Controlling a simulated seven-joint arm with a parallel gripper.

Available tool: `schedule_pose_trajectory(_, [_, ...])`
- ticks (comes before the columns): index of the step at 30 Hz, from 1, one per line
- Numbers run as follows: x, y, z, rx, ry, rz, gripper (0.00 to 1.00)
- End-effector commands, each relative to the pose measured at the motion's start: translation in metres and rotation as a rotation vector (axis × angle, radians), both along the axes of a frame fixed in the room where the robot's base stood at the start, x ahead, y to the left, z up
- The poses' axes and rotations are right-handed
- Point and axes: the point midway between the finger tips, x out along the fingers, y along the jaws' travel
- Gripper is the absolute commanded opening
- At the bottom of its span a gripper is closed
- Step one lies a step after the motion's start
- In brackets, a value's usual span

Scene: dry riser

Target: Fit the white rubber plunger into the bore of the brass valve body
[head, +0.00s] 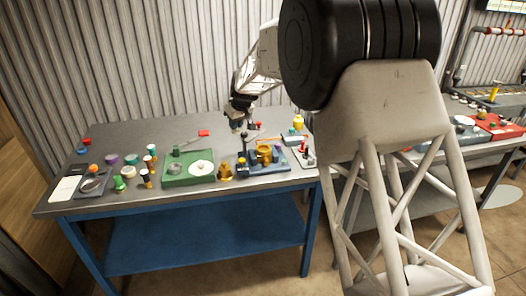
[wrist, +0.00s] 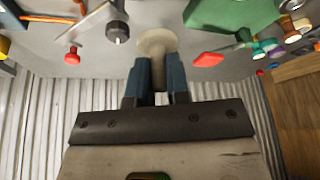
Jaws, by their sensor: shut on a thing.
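My gripper (head: 238,122) hangs above the back half of the grey workbench, behind the green tray. In the wrist view my gripper (wrist: 155,85) is shut on the pale white plunger (wrist: 158,42), whose wide round head shows beyond the dark fingertips. Its stem is between the fingers. A brass-coloured cylinder (head: 264,152), which looks like the valve body, stands on a blue base to the front right of my gripper. Its bore is too small to make out. Another brass piece (head: 225,173) stands left of the blue base.
The green tray (head: 172,180) holds a white disc. Several coloured small parts (head: 131,160) crowd the bench's left side. A red piece (head: 204,132) lies at the back, and a yellow part (head: 298,122) stands at the right. The back left of the bench is mostly clear.

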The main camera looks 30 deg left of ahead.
Motion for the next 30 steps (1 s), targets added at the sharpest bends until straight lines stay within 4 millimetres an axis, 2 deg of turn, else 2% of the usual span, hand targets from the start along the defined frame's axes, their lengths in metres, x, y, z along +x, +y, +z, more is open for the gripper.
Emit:
schedule_pose_trajectory(3, [-0.002,-0.025,-0.004,0.0,0.001,-0.002,0.0])
schedule_pose_trajectory(21, [-0.029,-0.141,-0.031,0.0,-0.002,-0.006,0.0])
schedule_pose_trajectory(30, [-0.041,-0.179,-0.042,-0.001,-0.004,-0.007,0.0])
